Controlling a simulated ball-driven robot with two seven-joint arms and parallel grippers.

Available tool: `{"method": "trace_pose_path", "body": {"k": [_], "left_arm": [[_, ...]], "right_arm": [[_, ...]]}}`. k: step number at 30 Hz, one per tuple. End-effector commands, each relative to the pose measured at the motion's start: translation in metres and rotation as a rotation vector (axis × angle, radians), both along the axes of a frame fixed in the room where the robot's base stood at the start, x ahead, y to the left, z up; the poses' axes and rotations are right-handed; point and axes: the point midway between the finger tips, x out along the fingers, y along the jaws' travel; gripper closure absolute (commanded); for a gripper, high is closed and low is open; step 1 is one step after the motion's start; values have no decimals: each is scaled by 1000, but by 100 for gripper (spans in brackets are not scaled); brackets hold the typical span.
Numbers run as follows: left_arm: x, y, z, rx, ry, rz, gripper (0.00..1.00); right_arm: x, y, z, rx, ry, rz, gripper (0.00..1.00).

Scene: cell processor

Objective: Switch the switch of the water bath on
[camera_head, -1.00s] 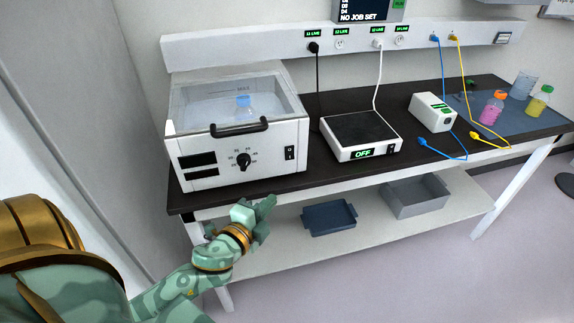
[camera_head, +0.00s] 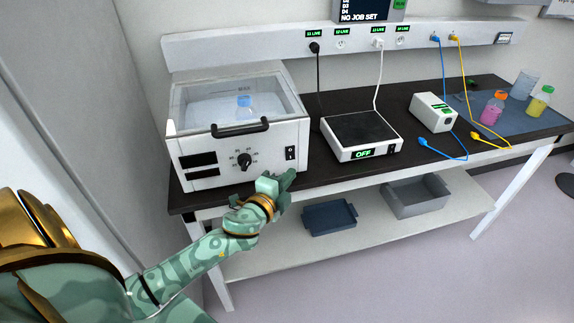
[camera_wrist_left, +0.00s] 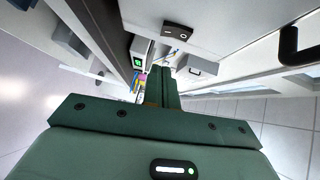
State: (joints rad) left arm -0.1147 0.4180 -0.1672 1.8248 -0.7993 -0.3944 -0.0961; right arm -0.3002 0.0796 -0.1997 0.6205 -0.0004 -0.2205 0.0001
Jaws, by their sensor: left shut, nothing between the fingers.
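The water bath (camera_head: 205,155) is a white box with a clear lid, a black handle, a round dial and dark displays. Its black rocker switch (camera_head: 290,153) is at the right end of the front face. The switch also shows in the left wrist view (camera_wrist_left: 178,32). The closed fingers also show in the left wrist view (camera_wrist_left: 161,88). My right gripper is not in view.
A hot plate (camera_head: 361,133) reading OFF stands right of the bath. Farther right are a small white device (camera_head: 432,112), cables and capped bottles. A blue tray (camera_head: 329,217) and a grey bin (camera_head: 416,197) are on the lower shelf. The bench edge runs beneath my left gripper.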

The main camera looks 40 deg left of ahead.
Motion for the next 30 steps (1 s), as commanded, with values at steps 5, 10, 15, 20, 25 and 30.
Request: {"method": "trace_pose_path", "body": {"k": [5,10,15,20,25,30], "left_arm": [[27,14,-5,4,0,2,100],[39,27,-6,2,0,0,100],[42,31,-7,0,1,0,100],[42,31,-7,-1,1,0,100],[42,32,-9,3,-3,0,100],[45,35,-12,41,-34,-1,100]], "right_arm": [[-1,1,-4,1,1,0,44],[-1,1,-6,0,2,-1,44],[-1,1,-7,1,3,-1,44],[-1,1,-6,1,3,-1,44],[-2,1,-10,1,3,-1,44],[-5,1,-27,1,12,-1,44]]}}
